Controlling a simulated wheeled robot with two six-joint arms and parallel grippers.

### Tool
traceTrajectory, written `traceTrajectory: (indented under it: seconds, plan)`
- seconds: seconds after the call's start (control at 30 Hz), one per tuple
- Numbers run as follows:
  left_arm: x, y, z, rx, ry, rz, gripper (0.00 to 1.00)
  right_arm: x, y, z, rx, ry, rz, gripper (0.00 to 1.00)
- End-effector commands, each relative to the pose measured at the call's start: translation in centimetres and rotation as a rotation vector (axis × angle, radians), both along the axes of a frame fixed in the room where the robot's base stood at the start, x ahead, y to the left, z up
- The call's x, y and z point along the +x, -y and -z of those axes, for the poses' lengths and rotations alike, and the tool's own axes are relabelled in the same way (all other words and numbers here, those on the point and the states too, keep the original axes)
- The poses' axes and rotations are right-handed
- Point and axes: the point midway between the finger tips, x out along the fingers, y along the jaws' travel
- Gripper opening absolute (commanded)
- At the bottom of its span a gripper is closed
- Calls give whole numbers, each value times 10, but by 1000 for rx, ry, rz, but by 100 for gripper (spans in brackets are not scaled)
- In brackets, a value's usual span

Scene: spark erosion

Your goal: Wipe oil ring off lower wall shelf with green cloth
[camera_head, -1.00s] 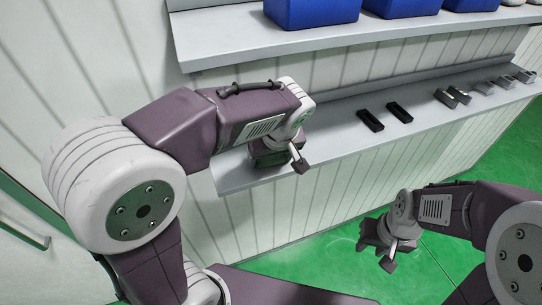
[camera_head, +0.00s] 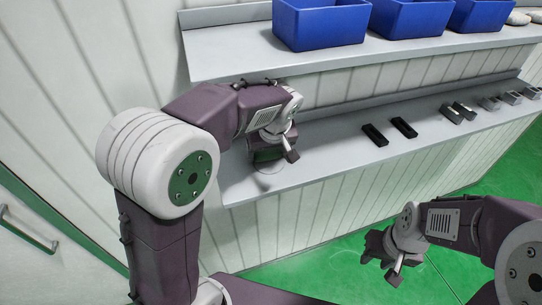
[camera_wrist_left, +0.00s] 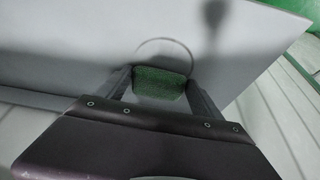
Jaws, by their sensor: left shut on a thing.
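My left gripper (camera_head: 268,150) is over the left part of the lower wall shelf (camera_head: 325,155). It is shut on the green cloth (camera_wrist_left: 160,83), which shows between its two fingers in the left wrist view. In the head view the cloth (camera_head: 268,154) is a dark green patch under the gripper. A thin oil ring (camera_wrist_left: 185,45) shows on the grey shelf just beyond the cloth, and the cloth overlaps its near part. The ring's edge (camera_head: 268,171) also shows faintly in the head view. My right gripper (camera_head: 380,262) hangs over the green floor, away from the shelf; its fingers are unclear.
Two black open trays (camera_head: 374,134) and several metal blocks (camera_head: 458,111) stand on the lower shelf to the right. The upper shelf (camera_head: 240,55) with blue bins (camera_head: 320,22) overhangs behind. The shelf between my left gripper and the black trays is clear.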

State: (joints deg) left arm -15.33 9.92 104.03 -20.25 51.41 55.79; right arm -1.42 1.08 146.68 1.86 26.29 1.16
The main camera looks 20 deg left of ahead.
Motion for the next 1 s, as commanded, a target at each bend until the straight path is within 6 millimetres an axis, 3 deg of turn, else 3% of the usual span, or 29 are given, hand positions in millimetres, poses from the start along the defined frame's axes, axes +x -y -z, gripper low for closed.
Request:
traceTrajectory:
  seconds: [0.4,0.8,1.0]
  plan:
    - [6,-5,3,0,0,0,44,0,0,1,0,0,0,36]
    - [-25,16,4,0,-6,1,44,0,0,16,0,0,0,36]
    - [-30,20,3,0,-6,1,44,0,0,18,0,0,0,36]
